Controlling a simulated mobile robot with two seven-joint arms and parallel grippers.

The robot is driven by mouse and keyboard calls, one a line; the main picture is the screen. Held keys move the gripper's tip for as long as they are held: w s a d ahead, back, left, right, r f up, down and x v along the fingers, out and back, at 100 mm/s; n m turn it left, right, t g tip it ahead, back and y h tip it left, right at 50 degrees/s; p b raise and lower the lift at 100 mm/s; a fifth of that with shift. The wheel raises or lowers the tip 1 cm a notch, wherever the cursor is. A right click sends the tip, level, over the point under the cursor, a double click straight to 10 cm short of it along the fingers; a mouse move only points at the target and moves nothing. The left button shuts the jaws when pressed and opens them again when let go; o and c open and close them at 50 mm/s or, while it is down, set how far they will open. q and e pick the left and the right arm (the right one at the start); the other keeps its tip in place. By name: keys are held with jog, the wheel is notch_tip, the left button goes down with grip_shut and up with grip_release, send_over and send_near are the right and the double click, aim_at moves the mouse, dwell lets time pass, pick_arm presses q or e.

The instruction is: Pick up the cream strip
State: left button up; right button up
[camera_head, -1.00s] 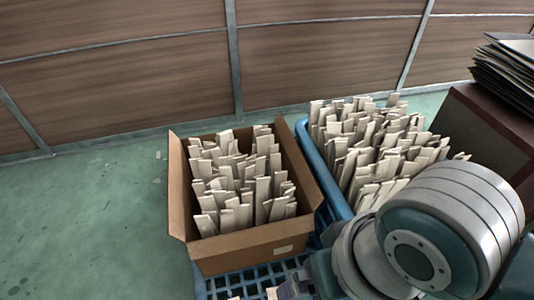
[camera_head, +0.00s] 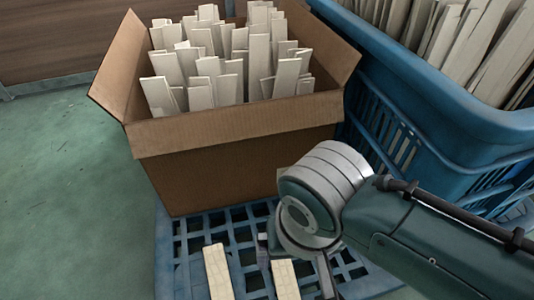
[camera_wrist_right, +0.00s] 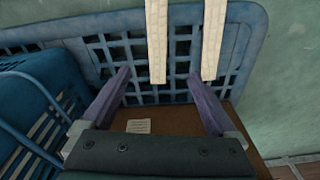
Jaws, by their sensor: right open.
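Two cream strips lie on the blue slatted pallet (camera_head: 190,240), in front of the cardboard box. In the head view one strip (camera_head: 217,272) is on the left and the other strip (camera_head: 285,280) on the right, both cut by the lower edge. The wrist view shows a strip (camera_wrist_right: 157,40) in line with the gap between my fingers and another strip (camera_wrist_right: 213,40) to its right. My right gripper (camera_wrist_right: 160,76) is open and empty, its fingers pointing towards the pallet. Its height above the strip is hard to tell. My left gripper is out of view.
The cardboard box (camera_head: 230,160), filled with many upright cream strips, stands behind the loose strips. A blue crate (camera_head: 400,70) with more strips stands close on the right. Green floor (camera_head: 70,190) is clear on the left.

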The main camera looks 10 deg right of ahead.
notch_tip(320, 180, down, 6)
jog(key=b, duration=0.8)
send_over(286, 283)
jog(key=f, duration=0.5)
jog(key=shift+s, duration=0.2)
notch_tip(286, 283, down, 5)
jog(key=b, duration=0.5)
jog(key=shift+f+b, duration=0.1)
jog(key=shift+b, duration=0.3)
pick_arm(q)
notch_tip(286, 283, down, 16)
pick_arm(e)
jog(key=c, duration=1.4)
